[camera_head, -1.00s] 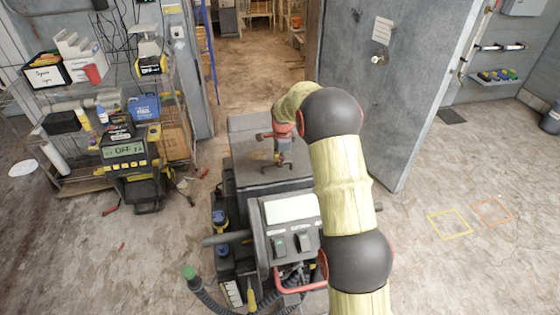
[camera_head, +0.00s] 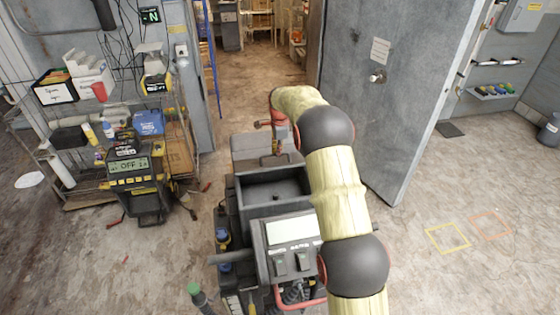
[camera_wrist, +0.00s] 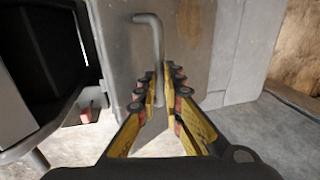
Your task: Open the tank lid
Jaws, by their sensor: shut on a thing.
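The tank (camera_head: 270,213) belongs to a dark grey floor machine in the middle of the head view. Its grey lid (camera_head: 256,147) stands raised at the far side, and the dark inside of the tank shows. My gripper (camera_head: 279,150) is at the lid in the head view, partly hidden by my arm. In the wrist view my gripper's yellow fingers (camera_wrist: 160,98) are shut around the lower part of the lid's bent metal handle (camera_wrist: 151,35). The lid's surface (camera_wrist: 190,45) fills the upper middle of that view.
The machine's control panel (camera_head: 292,235) and side handle (camera_head: 232,257) are in front of the tank. A loaded wire shelf (camera_head: 110,140) and a black-yellow unit (camera_head: 135,180) stand at left. The open grey door (camera_head: 395,90) is at right. Floor beyond the machine is clear.

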